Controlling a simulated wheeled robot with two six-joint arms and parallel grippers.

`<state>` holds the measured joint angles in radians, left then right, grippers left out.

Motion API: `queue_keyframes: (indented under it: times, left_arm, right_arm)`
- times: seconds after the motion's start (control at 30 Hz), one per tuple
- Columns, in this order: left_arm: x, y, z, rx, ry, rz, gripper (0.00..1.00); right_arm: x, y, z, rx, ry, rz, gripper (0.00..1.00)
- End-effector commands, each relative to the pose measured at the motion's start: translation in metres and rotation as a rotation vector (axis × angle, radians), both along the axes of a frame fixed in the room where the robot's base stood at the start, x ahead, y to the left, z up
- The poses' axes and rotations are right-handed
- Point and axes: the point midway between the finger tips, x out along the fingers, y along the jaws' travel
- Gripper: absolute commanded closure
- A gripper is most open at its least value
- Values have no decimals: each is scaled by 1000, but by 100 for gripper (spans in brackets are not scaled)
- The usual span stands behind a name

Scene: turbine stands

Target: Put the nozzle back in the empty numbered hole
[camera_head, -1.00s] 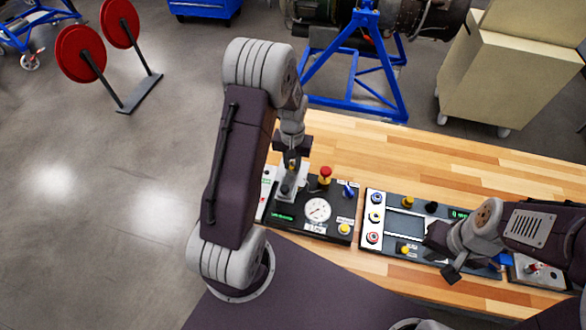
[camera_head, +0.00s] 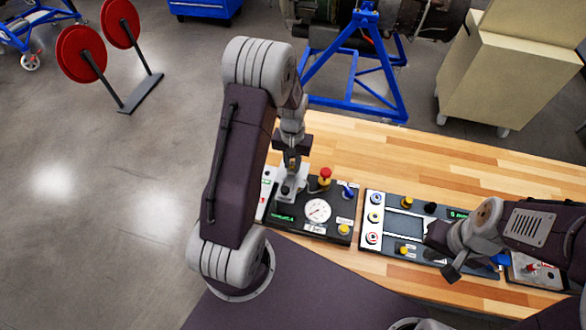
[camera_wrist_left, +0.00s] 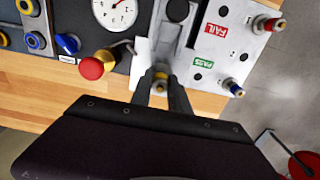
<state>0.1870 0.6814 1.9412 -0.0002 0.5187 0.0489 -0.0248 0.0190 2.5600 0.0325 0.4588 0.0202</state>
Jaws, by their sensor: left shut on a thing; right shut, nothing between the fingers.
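My left gripper (camera_head: 292,168) is shut on a small nozzle with a yellow band, which also shows between the fingertips in the left wrist view (camera_wrist_left: 160,78). It is above a grey metal fixture (camera_wrist_left: 150,58) at the left end of the black gauge panel; whether the nozzle touches the fixture is unclear. A white plate (camera_wrist_left: 215,60) with PASS and FAIL labels and small holes lies beside the fixture. A red-tipped nozzle (camera_wrist_left: 268,24) and a blue-tipped one (camera_wrist_left: 235,87) stand on this plate. My right gripper (camera_head: 442,256) is shut and empty over the second panel.
The black panel has a dial gauge (camera_head: 317,210), a red knob (camera_head: 325,173) and a blue knob (camera_head: 348,191) close to my left gripper. A second panel (camera_head: 405,222) with a screen stands to the right. The wooden tabletop (camera_head: 430,160) behind is clear.

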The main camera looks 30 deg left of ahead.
Motion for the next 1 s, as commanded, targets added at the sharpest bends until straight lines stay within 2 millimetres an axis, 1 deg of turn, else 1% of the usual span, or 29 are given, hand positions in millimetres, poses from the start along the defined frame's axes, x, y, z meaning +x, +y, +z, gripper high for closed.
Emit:
queue_keyframes:
  times: [0.03, 0.27, 0.8, 0.9, 1.0]
  left_arm:
    - [0, 0, 3, 0, 0, 0, 100]
    - [0, 0, 3, 0, 0, 0, 100]
    - [0, 0, 43, 0, 0, 0, 100]
    - [0, 0, 46, 0, 0, 0, 100]
    - [0, 0, 45, 0, 0, 0, 100]
  right_arm:
    - [0, 0, 2, 0, 0, 0, 100]
    - [0, 0, 3, 0, 0, 0, 100]
    - [0, 0, 37, 0, 0, 0, 100]
    - [0, 0, 40, 0, 0, 0, 100]
    - [0, 0, 39, 0, 0, 0, 100]
